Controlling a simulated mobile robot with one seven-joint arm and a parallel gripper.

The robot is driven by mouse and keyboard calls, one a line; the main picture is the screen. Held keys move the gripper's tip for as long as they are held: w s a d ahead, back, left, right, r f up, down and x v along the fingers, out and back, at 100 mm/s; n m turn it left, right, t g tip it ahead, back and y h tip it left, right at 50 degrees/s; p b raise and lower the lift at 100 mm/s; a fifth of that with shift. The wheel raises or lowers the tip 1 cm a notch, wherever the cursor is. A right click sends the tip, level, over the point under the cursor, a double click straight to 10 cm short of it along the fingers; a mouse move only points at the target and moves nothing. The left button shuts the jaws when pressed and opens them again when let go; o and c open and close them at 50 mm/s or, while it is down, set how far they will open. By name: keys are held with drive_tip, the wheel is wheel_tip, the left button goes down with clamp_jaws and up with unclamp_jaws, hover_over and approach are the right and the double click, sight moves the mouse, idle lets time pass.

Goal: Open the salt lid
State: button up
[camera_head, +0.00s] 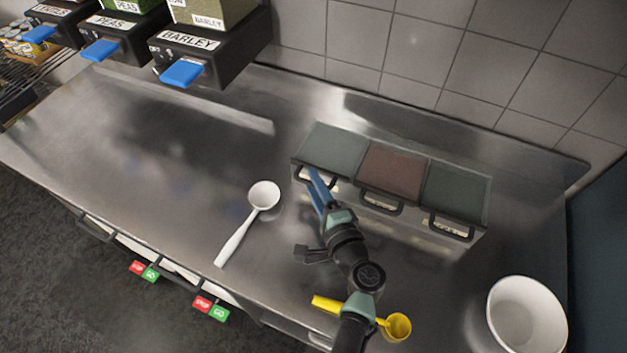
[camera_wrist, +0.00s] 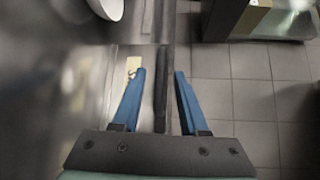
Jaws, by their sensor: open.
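A steel bin block with three hinged lids stands at the back of the counter. The left lid is grey-green (camera_head: 333,148), the middle one reddish-brown (camera_head: 392,172) and the right one dark green (camera_head: 456,193). All three lie closed, each with a dark handle in front. The labels are too small to read, so I cannot tell which is salt. My gripper (camera_head: 312,173) is at the left lid's handle (camera_head: 326,180), partly covering it. In the wrist view my gripper (camera_wrist: 160,72) is open, with a dark bar (camera_wrist: 162,95) between its blue fingers. Contact is unclear.
A white ladle (camera_head: 263,196) lies left of my arm. A yellow scoop (camera_head: 396,326) lies partly under my arm. A white bowl (camera_head: 527,318) stands at the lower right. A barley dispenser (camera_head: 205,55) hangs at the upper left. The counter's left part (camera_head: 120,150) is clear.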

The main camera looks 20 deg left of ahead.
drive_tip(key=shift+w+a+f, duration=0.15)
drive_tip(key=shift+w+a, duration=0.2)
drive_tip(key=shift+a, duration=0.05)
clamp_jaws()
idle(1.3)
